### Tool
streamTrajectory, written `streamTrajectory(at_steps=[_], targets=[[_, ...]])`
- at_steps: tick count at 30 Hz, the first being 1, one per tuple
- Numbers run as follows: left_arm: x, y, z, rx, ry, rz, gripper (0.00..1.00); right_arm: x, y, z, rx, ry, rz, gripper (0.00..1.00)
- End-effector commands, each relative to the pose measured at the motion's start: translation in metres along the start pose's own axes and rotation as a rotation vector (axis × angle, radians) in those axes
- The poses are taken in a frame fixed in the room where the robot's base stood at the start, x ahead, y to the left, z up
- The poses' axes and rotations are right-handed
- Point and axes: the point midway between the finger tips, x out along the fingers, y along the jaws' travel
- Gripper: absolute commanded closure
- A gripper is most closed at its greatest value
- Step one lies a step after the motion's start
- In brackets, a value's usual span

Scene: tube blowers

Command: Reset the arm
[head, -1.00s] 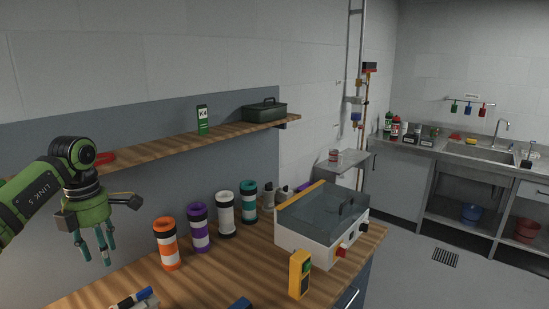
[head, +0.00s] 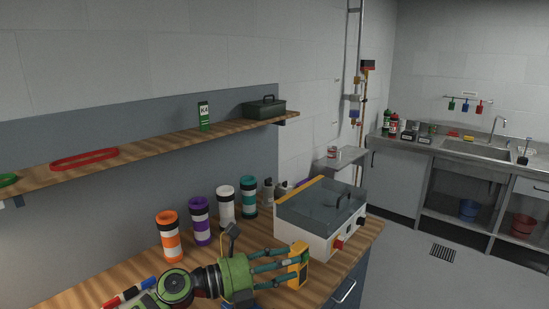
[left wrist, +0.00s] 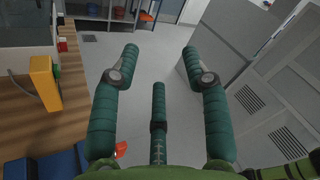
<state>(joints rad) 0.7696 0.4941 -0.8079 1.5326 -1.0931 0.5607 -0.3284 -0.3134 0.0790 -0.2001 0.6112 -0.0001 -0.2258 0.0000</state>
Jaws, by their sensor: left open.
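My left arm, green and black, comes in low from the left in the head view and lies over the front of the wooden workbench (head: 70,298). Its gripper (head: 284,262) points right, and its teal fingers overlap the yellow handheld box (head: 303,252) in that view. In the left wrist view the three fingers (left wrist: 159,55) are spread with nothing between them. There the yellow box (left wrist: 45,83) stands on the bench to the left, apart from the fingers. Floor and a grey cabinet show beyond the fingertips. My right gripper is not in view.
Orange (head: 170,238), purple (head: 200,222), white (head: 225,207) and teal (head: 248,197) banded cylinders stand behind the arm. A lidded machine (head: 318,215) sits at the bench's right end.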

Motion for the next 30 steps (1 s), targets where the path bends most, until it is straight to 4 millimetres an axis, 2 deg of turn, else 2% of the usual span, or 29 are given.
streamTrajectory(at_steps=[2, 5, 8, 10, 12, 14, 15, 18, 21, 24, 30], targets=[[-0.002, -0.013, 0.006, -0.214, -0.218, -0.061, 0.54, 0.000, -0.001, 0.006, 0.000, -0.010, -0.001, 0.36], [-0.024, -0.008, 0.018, -0.504, -0.493, -0.087, 0.54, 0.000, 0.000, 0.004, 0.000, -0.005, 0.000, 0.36], [-0.063, 0.018, 0.015, -0.814, -0.756, -0.060, 0.54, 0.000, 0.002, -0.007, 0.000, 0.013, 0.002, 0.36], [-0.095, 0.043, -0.001, -1.036, -0.931, -0.013, 0.54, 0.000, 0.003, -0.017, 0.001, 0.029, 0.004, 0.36], [-0.131, 0.070, -0.030, -1.258, -1.097, 0.060, 0.54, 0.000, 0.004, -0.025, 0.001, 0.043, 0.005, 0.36], [-0.159, 0.087, -0.062, -1.434, -1.221, 0.134, 0.54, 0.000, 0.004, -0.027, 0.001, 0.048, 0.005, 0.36], [-0.176, 0.096, -0.085, -1.540, -1.295, 0.189, 0.54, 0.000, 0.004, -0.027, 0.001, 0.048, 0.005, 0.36], [-0.214, 0.107, -0.146, -1.774, -1.451, 0.335, 0.54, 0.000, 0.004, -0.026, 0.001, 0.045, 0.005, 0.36], [-0.241, 0.105, -0.197, -1.940, -1.557, 0.469, 0.54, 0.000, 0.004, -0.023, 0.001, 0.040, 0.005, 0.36], [-0.261, 0.097, -0.236, -2.058, -1.629, 0.581, 0.54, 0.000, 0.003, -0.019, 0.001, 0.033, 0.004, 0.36], [-0.288, 0.074, -0.295, -2.224, -1.725, 0.778, 0.54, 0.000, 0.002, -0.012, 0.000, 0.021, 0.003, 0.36]])
